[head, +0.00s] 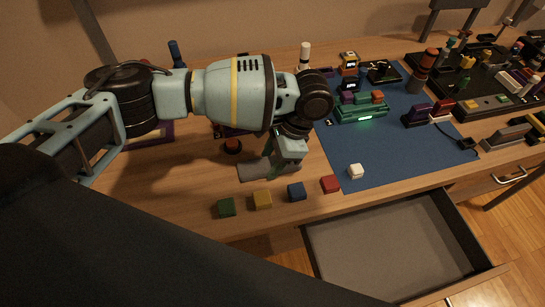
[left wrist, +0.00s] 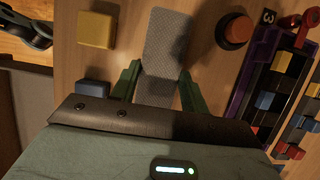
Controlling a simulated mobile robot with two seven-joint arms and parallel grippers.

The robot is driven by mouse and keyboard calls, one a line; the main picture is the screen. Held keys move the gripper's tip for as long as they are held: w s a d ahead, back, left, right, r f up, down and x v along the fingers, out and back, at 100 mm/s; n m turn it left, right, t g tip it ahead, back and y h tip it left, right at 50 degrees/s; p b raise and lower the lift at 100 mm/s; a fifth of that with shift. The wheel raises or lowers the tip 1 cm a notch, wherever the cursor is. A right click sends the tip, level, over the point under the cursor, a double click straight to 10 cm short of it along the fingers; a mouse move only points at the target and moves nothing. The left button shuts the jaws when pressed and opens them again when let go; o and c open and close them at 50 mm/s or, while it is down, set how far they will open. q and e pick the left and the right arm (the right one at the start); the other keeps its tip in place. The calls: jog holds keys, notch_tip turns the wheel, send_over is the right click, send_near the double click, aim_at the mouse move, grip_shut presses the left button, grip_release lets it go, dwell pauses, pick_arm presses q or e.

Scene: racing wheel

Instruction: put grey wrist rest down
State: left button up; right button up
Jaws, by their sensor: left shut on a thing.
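The grey wrist rest (head: 254,171) is a flat, textured slab near the front middle of the wooden table, behind the row of small blocks. In the left wrist view the wrist rest (left wrist: 167,45) runs between the two green fingers of my left gripper (left wrist: 158,85). My left gripper (head: 284,170) points down and is shut on the wrist rest near its right end in the head view. The wrist rest is at or very close to the table top; I cannot tell if it touches. My right gripper is not in view.
Green (head: 226,207), yellow (head: 262,199), blue (head: 297,191), red (head: 331,184) and white (head: 356,171) blocks line the front. A red round button (head: 233,146) sits behind the rest. A blue mat (head: 400,150) lies right. An open drawer (head: 390,245) juts out in front.

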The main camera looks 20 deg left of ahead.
pick_arm(q)
jog(key=shift+f, duration=0.1)
jog(key=o, duration=1)
jog(key=p+v, duration=0.1)
jog(key=v, duration=1.1)
jog(key=shift+d, duration=0.1)
